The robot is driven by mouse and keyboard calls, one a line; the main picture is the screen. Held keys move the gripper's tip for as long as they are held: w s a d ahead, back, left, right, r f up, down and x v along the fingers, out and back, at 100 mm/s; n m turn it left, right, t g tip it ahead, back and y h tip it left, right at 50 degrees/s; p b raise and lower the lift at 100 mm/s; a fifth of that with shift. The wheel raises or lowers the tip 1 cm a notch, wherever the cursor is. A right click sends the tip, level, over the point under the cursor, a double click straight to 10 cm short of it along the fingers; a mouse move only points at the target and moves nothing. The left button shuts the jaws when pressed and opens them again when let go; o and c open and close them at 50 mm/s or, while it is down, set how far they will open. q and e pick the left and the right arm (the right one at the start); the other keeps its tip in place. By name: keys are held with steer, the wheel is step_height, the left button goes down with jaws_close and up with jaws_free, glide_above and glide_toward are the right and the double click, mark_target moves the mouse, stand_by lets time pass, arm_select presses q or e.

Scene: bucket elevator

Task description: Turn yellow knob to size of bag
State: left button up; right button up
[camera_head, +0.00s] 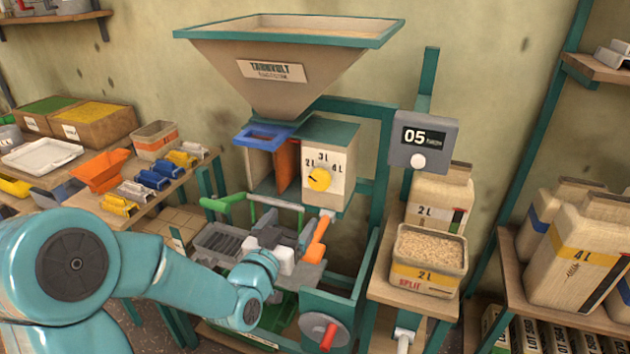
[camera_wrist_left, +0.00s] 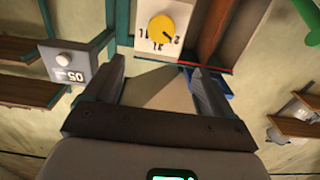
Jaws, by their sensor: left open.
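The yellow knob (camera_head: 319,180) sits on a pale dial plate (camera_head: 338,160) marked 2L, 3L and 4L, on the machine's front. Its dark pointer aims up-left, towards the 2L mark. The knob also shows upside down at the top of the left wrist view (camera_wrist_left: 161,28). My left gripper (camera_head: 288,238) is open and empty, below and left of the knob and apart from it. In the wrist view its fingers (camera_wrist_left: 160,80) are spread short of the dial. My right gripper is not in view.
A grain hopper (camera_head: 285,55) tops the machine. A display (camera_head: 424,142) reading 05 is right of the dial. An orange lever (camera_head: 317,240) hangs below it. A blue-rimmed chute (camera_head: 265,136) is left. A closed 2L bag (camera_head: 440,196) and 4L bags (camera_head: 580,262) stand right.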

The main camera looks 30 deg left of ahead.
mark_target(318, 181)
arm_select(q)
steer(key=p+x, duration=0.4)
steer(key=x, duration=1.1)
steer(key=shift+w+a, duration=0.2)
steer(key=shift+w, duration=0.1)
steer(key=c, duration=1)
